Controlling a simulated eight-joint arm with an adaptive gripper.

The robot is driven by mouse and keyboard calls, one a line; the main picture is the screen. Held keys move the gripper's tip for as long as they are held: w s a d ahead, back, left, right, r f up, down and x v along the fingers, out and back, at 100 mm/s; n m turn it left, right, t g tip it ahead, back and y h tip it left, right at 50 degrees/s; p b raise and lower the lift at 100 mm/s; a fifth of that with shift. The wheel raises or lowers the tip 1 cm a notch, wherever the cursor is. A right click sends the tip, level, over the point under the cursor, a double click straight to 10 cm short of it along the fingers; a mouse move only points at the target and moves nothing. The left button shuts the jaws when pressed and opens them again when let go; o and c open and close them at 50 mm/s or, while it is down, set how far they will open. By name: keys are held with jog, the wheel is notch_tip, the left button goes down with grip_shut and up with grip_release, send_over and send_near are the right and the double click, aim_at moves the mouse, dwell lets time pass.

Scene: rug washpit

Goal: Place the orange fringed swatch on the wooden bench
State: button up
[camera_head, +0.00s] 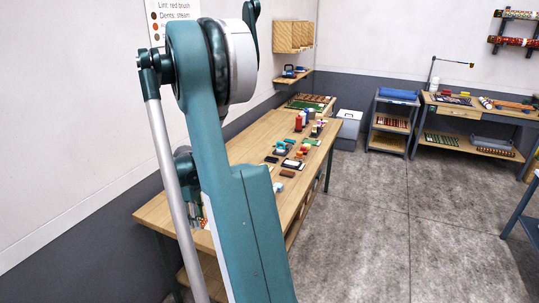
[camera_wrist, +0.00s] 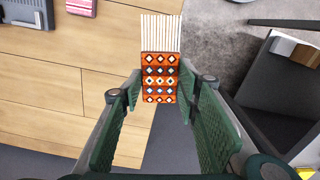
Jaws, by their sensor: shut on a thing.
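The orange fringed swatch (camera_wrist: 160,78) shows in the wrist view, orange with rows of dark and pale diamonds and a white fringe along its far end. My gripper (camera_wrist: 160,100) is shut on it, with a green-padded finger at each side. The wooden bench (camera_wrist: 60,100) fills the left of the wrist view, beneath and beside the swatch, and its front edge passes close to the swatch. I cannot tell the height between them. In the head view the long wooden bench (camera_head: 262,142) runs along the wall. My arm hides the gripper and swatch there.
Several small items (camera_head: 288,160) lie on the far half of the bench. In the wrist view a dark tray (camera_wrist: 27,12) and a red patterned piece (camera_wrist: 81,7) lie at the upper left. A dark cart or box (camera_wrist: 280,90) stands right, over grey floor.

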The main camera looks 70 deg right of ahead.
jog(key=s+d+m, duration=0.2)
jog(key=s+d, duration=0.6)
jog(key=s, duration=0.1)
jog(key=shift+s, duration=0.2)
jog(key=shift+f, duration=3.15)
jog(key=shift+f, duration=1.85)
jog(key=shift+f+b, duration=0.15)
jog(key=shift+b, duration=0.25)
jog(key=o, duration=0.9)
